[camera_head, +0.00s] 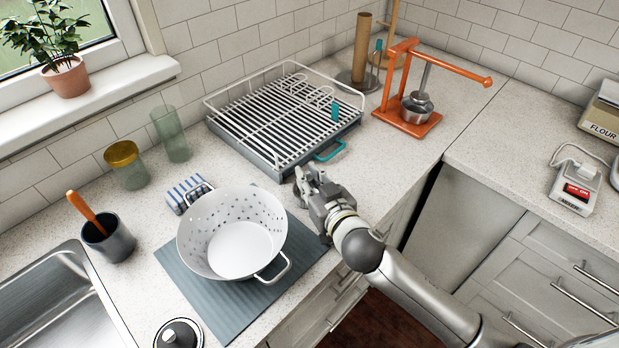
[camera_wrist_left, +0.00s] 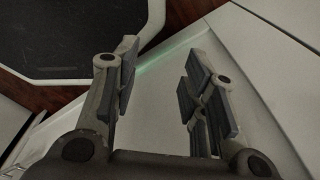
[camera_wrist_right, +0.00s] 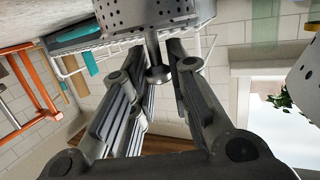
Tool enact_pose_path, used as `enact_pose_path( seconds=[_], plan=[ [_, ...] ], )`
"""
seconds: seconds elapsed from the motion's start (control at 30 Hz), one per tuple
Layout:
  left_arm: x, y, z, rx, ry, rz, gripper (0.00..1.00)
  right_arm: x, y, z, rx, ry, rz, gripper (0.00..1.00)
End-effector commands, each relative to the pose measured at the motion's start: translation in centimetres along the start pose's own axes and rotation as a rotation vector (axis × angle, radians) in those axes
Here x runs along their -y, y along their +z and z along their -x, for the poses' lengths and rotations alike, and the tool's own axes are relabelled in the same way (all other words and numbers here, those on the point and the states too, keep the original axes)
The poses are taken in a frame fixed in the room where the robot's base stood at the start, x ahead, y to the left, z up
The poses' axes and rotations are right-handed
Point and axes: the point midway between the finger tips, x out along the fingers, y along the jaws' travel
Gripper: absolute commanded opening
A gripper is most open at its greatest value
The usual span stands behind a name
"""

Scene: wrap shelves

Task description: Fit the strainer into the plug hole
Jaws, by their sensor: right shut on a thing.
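A small perforated metal strainer (camera_wrist_right: 145,14) with a stem and round knob shows in the right wrist view. My right gripper (camera_wrist_right: 160,65) is shut on its stem, the perforated basket beyond the fingertips. In the head view my right gripper (camera_head: 312,184) is above the counter, between the colander and the dish rack; the strainer is hard to make out there. The steel sink (camera_head: 55,305) is at the lower left, partly cut off, and its plug hole is out of view. My left gripper (camera_wrist_left: 160,55) is open and empty; it is outside the head view.
A white colander (camera_head: 240,248) stands on a grey mat (camera_head: 195,285) between my right gripper and the sink. A dark cup (camera_head: 110,242), a striped cloth (camera_head: 186,192) and a round black-and-steel item (camera_head: 178,334) are nearby. A dish rack (camera_head: 275,150) stands behind.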

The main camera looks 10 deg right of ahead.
Motion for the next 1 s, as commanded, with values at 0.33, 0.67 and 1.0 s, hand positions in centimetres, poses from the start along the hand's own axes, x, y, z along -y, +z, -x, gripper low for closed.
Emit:
enact_pose_path(
  seconds=[0.33, 0.67, 1.0],
  plan=[
    [0.0, -0.1, -0.1, -0.001, 0.0, 0.0, 0.4, 0.0, 0.1, 0.0, 0.001, 0.0, 0.0, 0.39],
    [0.0, -0.1, 0.0, -0.003, 0.0, 0.0, 0.4, 0.0, 0.0, 0.7, 0.002, 0.0, -0.001, 0.39],
    [0.0, -0.2, -1.2, -0.005, 0.0, 0.0, 0.4, 0.0, 0.1, 6.6, 0.003, -0.001, -0.001, 0.39]
  ],
)
